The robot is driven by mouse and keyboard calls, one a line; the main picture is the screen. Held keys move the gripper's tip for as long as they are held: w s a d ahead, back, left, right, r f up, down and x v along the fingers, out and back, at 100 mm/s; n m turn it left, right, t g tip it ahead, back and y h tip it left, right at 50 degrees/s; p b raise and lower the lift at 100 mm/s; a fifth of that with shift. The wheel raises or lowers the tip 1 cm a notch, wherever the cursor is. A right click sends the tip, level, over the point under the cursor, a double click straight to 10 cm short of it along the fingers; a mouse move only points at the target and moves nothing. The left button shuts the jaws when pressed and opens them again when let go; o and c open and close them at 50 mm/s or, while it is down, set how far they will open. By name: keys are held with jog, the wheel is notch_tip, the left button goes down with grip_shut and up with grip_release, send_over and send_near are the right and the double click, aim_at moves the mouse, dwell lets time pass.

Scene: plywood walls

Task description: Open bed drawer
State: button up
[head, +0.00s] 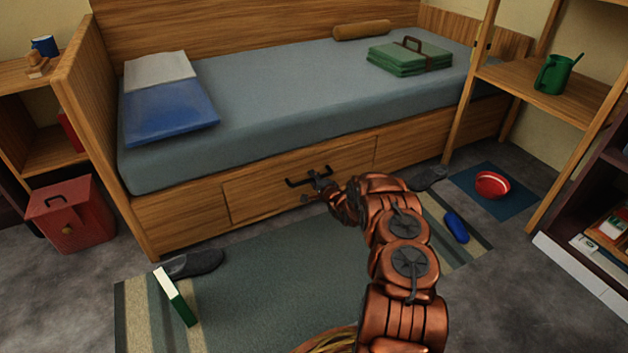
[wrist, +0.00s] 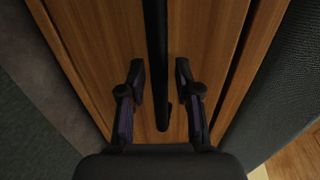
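The bed drawer (head: 262,190) is a wide wooden front set in the base of the bed (head: 250,130). It looks flush with the bed frame. Its dark handle (head: 296,183) is a horizontal bar across the front. My gripper (head: 318,178) is at the right part of the handle in the head view. In the wrist view, the handle (wrist: 158,60) runs down between the two open fingers of my gripper (wrist: 160,92). A gap shows on each side of the bar. The drawer's wood front (wrist: 205,50) lies behind it.
A striped rug (head: 270,275) covers the floor before the bed. On it lie a green and white box (head: 176,297) and a blue slipper-like object (head: 456,226). Dark shoes (head: 192,263) sit near the bed. A red box (head: 70,213) stands left. A wooden desk (head: 540,95) stands right.

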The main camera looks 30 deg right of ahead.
grip_shut()
jog(key=shift+s, duration=0.15)
dwell(0.4)
